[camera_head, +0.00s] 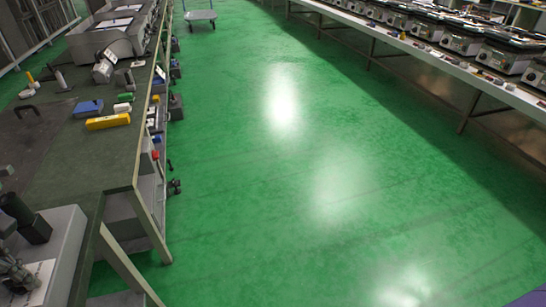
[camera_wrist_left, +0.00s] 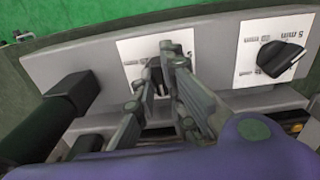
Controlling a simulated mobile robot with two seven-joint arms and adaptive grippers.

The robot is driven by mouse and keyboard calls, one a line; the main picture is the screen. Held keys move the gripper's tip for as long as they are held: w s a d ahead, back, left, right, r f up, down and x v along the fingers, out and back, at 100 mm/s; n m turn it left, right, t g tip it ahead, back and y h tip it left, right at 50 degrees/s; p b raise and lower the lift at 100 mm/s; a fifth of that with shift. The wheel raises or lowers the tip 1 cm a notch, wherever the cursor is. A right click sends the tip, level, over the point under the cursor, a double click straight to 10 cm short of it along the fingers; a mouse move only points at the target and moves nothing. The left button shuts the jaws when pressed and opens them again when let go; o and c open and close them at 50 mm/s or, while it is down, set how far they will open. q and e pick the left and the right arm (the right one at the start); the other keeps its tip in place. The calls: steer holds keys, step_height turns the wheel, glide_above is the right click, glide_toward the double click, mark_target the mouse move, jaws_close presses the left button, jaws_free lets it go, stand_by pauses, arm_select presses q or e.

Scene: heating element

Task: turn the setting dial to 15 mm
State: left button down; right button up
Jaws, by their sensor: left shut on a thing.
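In the left wrist view, my left gripper (camera_wrist_left: 172,52) is shut on a dark dial (camera_wrist_left: 156,80) on a grey panel (camera_wrist_left: 210,60). The fingers and knuckles hide most of this dial. A white label plate (camera_wrist_left: 130,50) shows behind it, but its scale cannot be read. A second black dial (camera_wrist_left: 279,58) sits to the right on its own white plate marked "5 min", clear of the fingers. In the head view, the left gripper (camera_head: 16,272) is at the bottom left against the grey machine (camera_head: 62,240). My right gripper is not in view.
A black handle (camera_wrist_left: 72,97) sticks out of the panel left of the fingers. A dark workbench (camera_head: 95,165) with a yellow block (camera_head: 108,121) and a blue block (camera_head: 88,107) stands beyond the machine. The green floor (camera_head: 300,180) is open; a long bench (camera_head: 440,58) stands at the right.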

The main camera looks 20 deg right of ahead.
arm_select(q)
steer(key=shift+m, duration=0.4)
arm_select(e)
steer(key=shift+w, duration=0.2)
arm_select(q)
steer(key=c, duration=1.8)
jaws_free()
steer(key=shift+r, duration=0.2)
step_height(320, 180, up, 12)
steer(key=shift+f, duration=0.15)
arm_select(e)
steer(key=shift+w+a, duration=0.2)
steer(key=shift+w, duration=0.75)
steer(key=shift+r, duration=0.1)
